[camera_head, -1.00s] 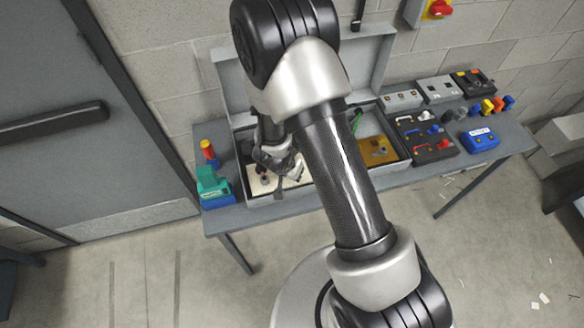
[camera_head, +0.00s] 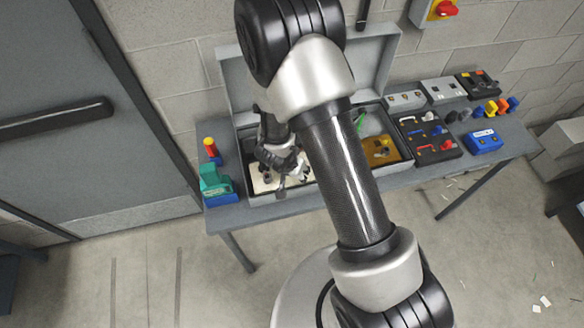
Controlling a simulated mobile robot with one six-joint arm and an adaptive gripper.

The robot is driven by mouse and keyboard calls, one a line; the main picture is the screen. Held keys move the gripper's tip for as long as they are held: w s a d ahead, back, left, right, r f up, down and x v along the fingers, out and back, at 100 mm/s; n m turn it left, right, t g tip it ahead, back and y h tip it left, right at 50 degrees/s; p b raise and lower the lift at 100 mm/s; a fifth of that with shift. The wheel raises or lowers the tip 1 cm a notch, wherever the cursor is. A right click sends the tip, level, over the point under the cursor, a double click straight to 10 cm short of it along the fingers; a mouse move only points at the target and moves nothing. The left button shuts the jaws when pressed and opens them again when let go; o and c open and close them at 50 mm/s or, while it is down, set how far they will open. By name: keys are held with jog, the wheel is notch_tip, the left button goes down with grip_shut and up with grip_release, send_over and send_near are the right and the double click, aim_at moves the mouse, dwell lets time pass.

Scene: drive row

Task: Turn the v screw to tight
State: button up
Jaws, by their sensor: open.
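My gripper (camera_head: 291,181) is open and points down over the left half of an open grey case (camera_head: 285,210) on the bench. A cream board (camera_head: 262,187) with small dark parts lies in that half, beside and partly under the gripper. I cannot pick out the v screw for sure; it is too small or hidden behind my gripper and arm. I cannot tell whether the fingers touch anything.
The raised lid (camera_head: 232,85) stands behind the case. A gold-brown plate (camera_head: 380,150) lies in its right half. A green-and-blue device (camera_head: 215,185) stands left of it. A black panel with handles (camera_head: 428,138) and a blue box (camera_head: 482,141) stand right.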

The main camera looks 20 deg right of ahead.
jog(key=v, duration=1.1)
jog(key=shift+s+r, duration=0.15)
jog(key=shift+r, duration=0.05)
jog(key=shift+a, duration=0.15)
